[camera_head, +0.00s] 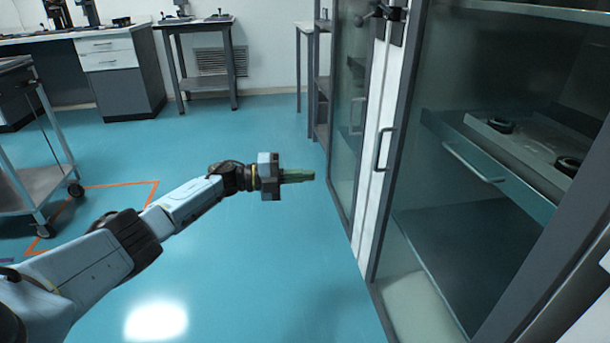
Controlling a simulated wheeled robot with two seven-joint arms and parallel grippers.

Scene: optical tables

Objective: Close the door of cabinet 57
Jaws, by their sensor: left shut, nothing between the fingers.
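A tall glass-fronted cabinet with dark grey frames fills the right side; I can read no number on it. Its near glass door (408,165) has a grey frame and a bar handle (384,148) by its left edge. A second glass door (344,125) with a small handle stands farther back, past a white upright strip. I cannot tell how far either door stands from its frame. My left gripper (300,176) is shut and empty, pointing right, in the air left of the doors and apart from them. My right gripper is out of view.
Behind the near glass are shelves, a drawer with a handle (474,163) and small dark round items. A wheeled cart (40,185) stands at the left. Grey benches (119,62) and a small table (198,26) line the back. The blue floor between is clear.

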